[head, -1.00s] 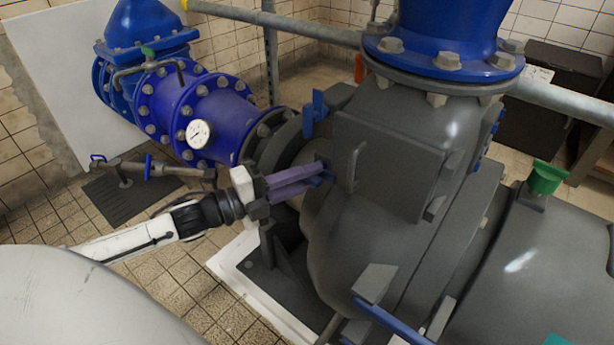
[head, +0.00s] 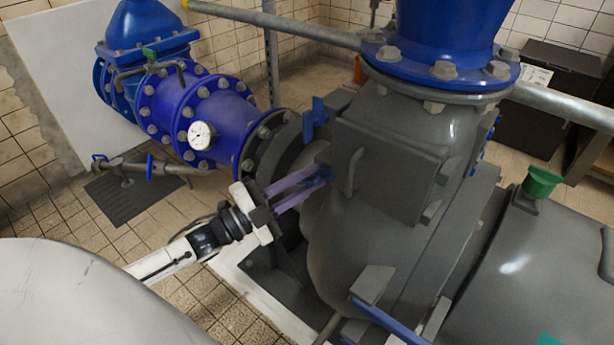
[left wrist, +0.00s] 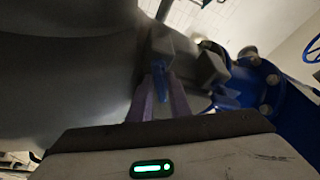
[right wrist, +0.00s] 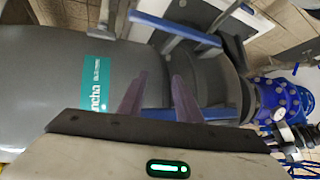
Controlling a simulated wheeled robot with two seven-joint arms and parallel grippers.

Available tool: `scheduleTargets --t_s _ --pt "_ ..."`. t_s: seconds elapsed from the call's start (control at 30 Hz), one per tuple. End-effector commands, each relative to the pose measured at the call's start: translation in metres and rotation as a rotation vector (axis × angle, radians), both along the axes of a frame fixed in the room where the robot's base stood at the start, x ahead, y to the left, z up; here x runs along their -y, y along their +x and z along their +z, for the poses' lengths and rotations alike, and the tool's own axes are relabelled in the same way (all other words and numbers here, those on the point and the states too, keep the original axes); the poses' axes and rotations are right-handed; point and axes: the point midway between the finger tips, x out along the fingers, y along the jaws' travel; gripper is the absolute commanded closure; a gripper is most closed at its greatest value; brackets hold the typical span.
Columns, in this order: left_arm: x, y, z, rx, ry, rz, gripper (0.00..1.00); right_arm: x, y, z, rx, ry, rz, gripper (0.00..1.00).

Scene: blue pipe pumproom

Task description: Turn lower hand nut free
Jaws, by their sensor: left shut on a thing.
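The lower hand nut (head: 327,173) is a small blue winged piece by the left edge of the grey pump cover plate (head: 378,170). My left gripper (head: 318,174) reaches in from the left, with its purple fingers on the nut and partly hiding it. In the left wrist view the blue nut (left wrist: 159,78) sits between the two fingertips. The blue upper hand nut (head: 318,112) stands above it, apart from the gripper. In the right wrist view my right gripper (right wrist: 158,80) has its fingers apart, with nothing held between them.
A grey handle (head: 354,168) sticks out of the cover plate. A blue bar (right wrist: 174,112) lies close to my right fingers in the right wrist view. A blue flanged pipe (head: 215,115) with a gauge stands at left. Tiled floor (head: 165,215) is open below it.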

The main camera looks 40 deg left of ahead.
Motion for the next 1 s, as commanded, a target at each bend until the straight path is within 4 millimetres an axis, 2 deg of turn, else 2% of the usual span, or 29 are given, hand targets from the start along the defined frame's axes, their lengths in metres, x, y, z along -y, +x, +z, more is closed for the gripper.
scheduleTargets --t_s 0.73,1.0 --pt "0.001 0.0 0.001 -0.056 -0.706 0.002 1.0 0.014 -0.009 0.022 0.07 0.011 -0.068 0.69" --pt "0.0 0.0 0.001 -0.073 -0.901 0.001 1.0 0.016 -0.018 0.018 0.046 -0.002 -0.065 0.69"
